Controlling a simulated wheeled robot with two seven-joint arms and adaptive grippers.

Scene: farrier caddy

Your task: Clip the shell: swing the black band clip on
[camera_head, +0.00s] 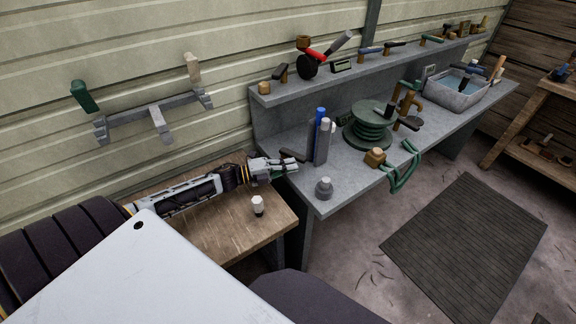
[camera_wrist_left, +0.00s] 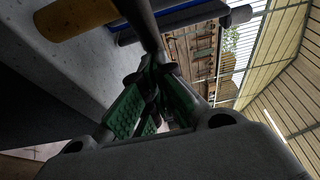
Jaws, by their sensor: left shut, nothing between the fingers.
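My left gripper (camera_head: 288,168) is at the near left corner of the grey bench, above the edge of the wooden table. Its fingers with green pads are together and hold nothing; they also show in the left wrist view (camera_wrist_left: 150,85). A dark bar (camera_head: 293,155) lies just beyond the fingertips, and a dark rod (camera_wrist_left: 146,30) runs up from the fingertips in the wrist view. I cannot tell whether this is the black band clip or whether the fingers touch it. I cannot pick out the shell for certain.
The wooden table (camera_head: 225,240) carries a small white-topped bottle (camera_head: 257,205). On the bench (camera_head: 345,188) are a grey knobbed piece (camera_head: 324,188), a green reel (camera_head: 368,128) and a grey basin (camera_head: 455,92). A shelf above holds tools. A wall rack (camera_head: 150,115) hangs at left.

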